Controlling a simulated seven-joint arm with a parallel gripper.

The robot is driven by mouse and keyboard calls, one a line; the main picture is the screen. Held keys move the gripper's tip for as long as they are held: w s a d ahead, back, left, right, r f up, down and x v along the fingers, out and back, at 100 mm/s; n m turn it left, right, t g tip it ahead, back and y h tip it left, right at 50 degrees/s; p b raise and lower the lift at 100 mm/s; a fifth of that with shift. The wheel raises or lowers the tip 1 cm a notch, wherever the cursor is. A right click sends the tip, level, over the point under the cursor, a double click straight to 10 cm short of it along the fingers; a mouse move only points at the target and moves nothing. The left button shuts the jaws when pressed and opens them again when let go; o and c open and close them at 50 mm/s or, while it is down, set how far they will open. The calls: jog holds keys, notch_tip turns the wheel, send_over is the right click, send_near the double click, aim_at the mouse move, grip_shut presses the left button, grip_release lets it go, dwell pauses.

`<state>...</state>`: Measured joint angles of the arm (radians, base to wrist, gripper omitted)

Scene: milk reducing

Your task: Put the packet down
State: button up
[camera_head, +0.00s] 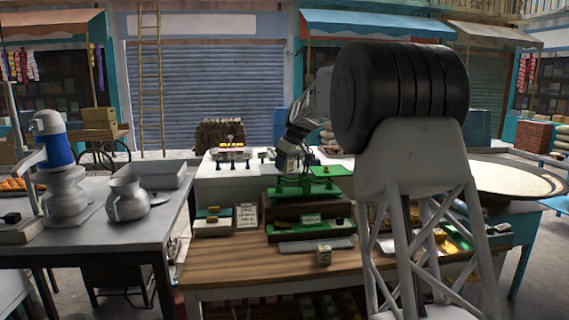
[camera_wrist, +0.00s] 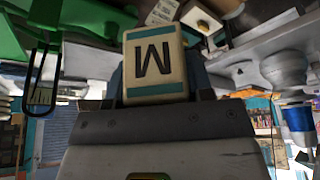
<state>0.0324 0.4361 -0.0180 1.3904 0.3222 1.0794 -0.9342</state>
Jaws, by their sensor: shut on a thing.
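The packet (camera_wrist: 156,64) is cream with teal bands and a dark letter M, which looks upside down in the wrist view. My gripper (camera_wrist: 155,85) is shut on it, with dark finger parts at its sides. In the head view my gripper (camera_head: 290,152) points down above the counter, beside the green balance scale (camera_head: 305,188). The packet is small and hard to make out there. Part of the green scale (camera_wrist: 18,38) also shows close to the packet at the left of the wrist view.
A grey tray (camera_head: 316,244) lies behind the box. Small goods and a sign (camera_head: 246,215) stand to the left. A metal jug (camera_head: 127,199) stands on the left table.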

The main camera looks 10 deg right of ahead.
jog(key=shift+f, duration=0.1)
jog(key=s+d+f+m+h, duration=0.1)
jog(key=d+f+m, duration=0.35)
jog(key=f, duration=0.35)
jog(key=m+t+h, duration=0.1)
jog(key=m+h, duration=0.1)
jog(key=m, duration=0.3)
send_over(315, 243)
jog(key=s, duration=0.2)
notch_tip(315, 243, down, 11)
jog(key=shift+w, duration=0.2)
jog(key=shift+n, duration=0.25)
jog(key=shift+f, duration=3.1)
jog(key=shift+f, duration=1.9)
